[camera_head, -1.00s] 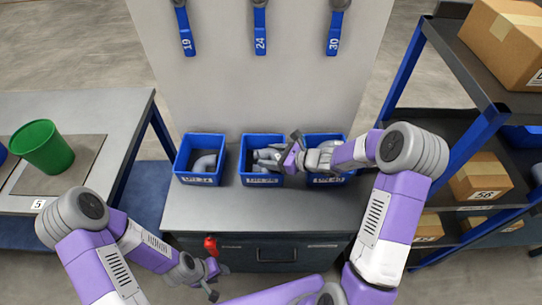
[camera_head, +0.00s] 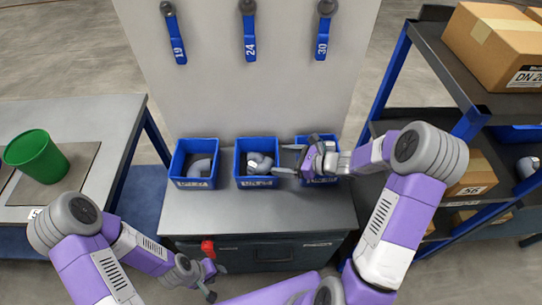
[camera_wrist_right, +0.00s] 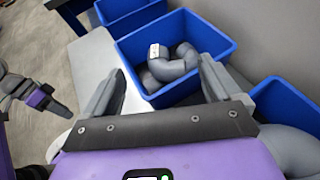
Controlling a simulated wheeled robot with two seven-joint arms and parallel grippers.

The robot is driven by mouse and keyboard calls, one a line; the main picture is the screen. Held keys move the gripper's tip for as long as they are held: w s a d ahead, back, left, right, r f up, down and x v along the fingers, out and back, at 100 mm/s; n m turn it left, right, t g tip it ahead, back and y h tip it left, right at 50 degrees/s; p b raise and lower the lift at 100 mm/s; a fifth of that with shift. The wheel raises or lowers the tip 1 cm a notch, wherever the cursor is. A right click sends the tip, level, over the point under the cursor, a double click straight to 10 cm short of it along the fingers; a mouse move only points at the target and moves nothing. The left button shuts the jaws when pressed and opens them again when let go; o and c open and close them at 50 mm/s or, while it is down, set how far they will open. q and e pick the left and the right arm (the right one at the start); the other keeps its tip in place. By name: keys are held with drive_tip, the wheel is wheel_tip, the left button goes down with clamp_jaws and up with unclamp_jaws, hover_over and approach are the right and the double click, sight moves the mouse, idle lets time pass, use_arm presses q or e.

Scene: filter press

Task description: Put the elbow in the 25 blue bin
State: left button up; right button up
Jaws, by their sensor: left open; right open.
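Three blue bins stand in a row on the grey bench. The middle blue bin (camera_head: 241,181) has a label that looks like DN 25, though it is blurred. A grey elbow (camera_head: 259,161) with a pale band lies inside it; in the right wrist view the elbow (camera_wrist_right: 172,65) rests with another grey piece in the bin (camera_wrist_right: 222,57). My right gripper (camera_head: 282,159) is open and empty, just right of the middle bin, its fingers pointing toward that bin. My left gripper (camera_head: 217,282) is open and empty, low in front of the bench.
The left bin (camera_head: 180,168) holds a grey elbow. The right bin (camera_head: 333,145) is partly hidden by my right gripper. Valves with blue handles (camera_head: 250,40) hang on the panel behind. A side table (camera_head: 112,135) with a green bucket (camera_head: 35,157) stands left; a shelf with boxes (camera_head: 500,45) stands right.

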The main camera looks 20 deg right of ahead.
drive_tip(key=v, duration=0.4)
drive_tip(key=shift+p, duration=0.3)
